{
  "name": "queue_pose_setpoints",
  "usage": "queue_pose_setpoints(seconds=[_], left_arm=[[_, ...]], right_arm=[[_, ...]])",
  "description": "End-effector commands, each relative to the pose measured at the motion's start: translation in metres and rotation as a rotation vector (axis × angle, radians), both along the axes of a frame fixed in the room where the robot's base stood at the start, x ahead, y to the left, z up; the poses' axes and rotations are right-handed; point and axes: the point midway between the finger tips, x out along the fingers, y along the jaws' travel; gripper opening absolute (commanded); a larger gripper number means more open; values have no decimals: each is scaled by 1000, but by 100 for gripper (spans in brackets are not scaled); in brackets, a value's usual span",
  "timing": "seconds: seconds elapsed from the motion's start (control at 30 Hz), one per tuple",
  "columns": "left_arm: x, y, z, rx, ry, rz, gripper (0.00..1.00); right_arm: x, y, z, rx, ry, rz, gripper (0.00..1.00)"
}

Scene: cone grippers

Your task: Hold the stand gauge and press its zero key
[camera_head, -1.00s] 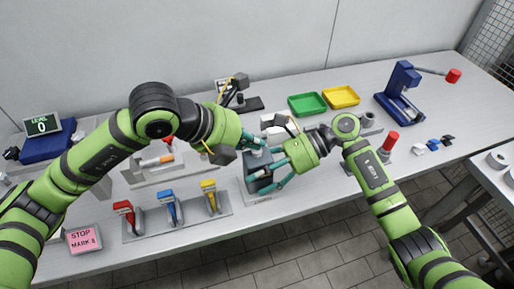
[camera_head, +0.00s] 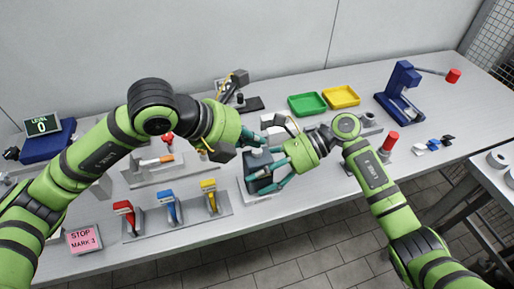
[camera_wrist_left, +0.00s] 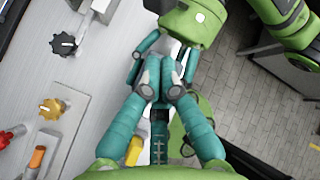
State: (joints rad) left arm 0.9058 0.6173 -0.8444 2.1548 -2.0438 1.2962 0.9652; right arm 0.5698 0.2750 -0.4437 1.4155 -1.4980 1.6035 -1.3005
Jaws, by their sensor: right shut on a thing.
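The stand gauge (camera_head: 258,168), a dark grey box on a pale base plate, stands near the table's front edge in the head view. My right gripper (camera_head: 268,172) comes from the right and is shut on it, with teal fingers around its body. My left gripper (camera_head: 257,141) is above and just behind the gauge's top. In the left wrist view its teal fingers (camera_wrist_left: 166,82) are drawn together, with nothing clear between them. Whether they touch the gauge, I cannot tell. The zero key is not distinguishable.
Red, blue and yellow handled levers (camera_head: 171,208) stand left of the gauge. Green (camera_head: 307,104) and yellow (camera_head: 341,97) trays lie at the back. A blue press (camera_head: 401,88) and a red-topped post (camera_head: 390,141) are right.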

Motion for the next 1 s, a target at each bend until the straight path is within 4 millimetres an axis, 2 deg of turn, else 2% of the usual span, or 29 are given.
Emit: queue_pose_setpoints(seconds=[0.43,0.8,1.0], left_arm=[[0,0,7,-1,-1,-1,0],[0,0,43,-2,-3,0,0],[0,0,54,-1,0,1,0]], right_arm=[[0,0,-1,-3,2,0,27],[0,0,-1,-3,2,0,27],[0,0,-1,-3,2,0,27]])
